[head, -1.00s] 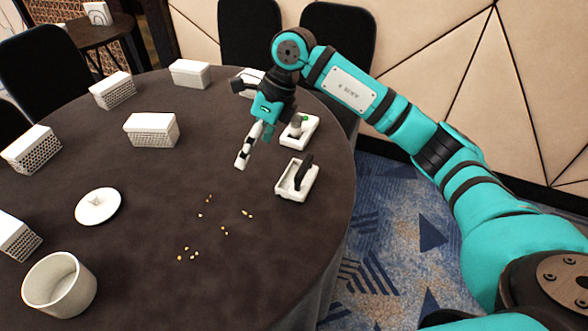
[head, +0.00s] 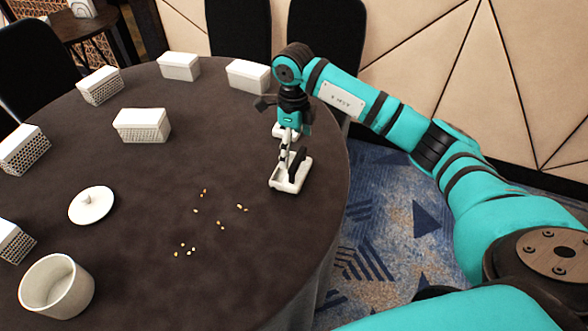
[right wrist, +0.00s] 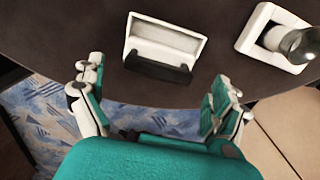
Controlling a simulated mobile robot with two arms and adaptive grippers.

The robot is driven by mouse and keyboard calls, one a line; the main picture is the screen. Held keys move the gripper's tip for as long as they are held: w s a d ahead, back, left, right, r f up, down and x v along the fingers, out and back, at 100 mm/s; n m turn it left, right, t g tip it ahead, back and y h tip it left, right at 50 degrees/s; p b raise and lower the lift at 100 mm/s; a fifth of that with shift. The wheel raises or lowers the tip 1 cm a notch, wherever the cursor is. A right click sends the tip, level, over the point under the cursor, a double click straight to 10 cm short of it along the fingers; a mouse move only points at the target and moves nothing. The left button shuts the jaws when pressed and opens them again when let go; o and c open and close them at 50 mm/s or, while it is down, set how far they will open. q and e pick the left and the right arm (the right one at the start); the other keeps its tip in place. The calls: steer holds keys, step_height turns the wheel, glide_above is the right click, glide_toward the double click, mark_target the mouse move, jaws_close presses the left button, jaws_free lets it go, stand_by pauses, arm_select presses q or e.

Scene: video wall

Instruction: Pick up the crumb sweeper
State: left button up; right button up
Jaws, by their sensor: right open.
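The crumb sweeper (head: 277,184), a small white tray with an upright dark piece, lies on the dark round table near its right edge. In the right wrist view the crumb sweeper (right wrist: 165,39) shows as a white open tray with a black bar along its near side. My right gripper (head: 288,150) is just above and behind it in the head view. In the right wrist view my right gripper (right wrist: 160,92) is open and empty, with its fingers spread to either side of the sweeper and apart from it. My left gripper is not in view.
A white square holder with a grey rounded top (right wrist: 275,38) stands beside the sweeper. Several crumbs (head: 221,226) lie on the tablecloth (head: 140,205). A white pot (head: 56,287), a round lid (head: 92,205) and several white boxes (head: 141,124) stand leftward. The table's middle is mostly clear.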

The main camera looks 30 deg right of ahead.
mark_target(294, 158)
steer(key=shift+w+d+f+p, duration=0.1)
steer(key=shift+f+p, duration=0.35)
steer(key=shift+f, duration=2.25)
steer(key=c, duration=1)
steer(key=shift+r, duration=0.1)
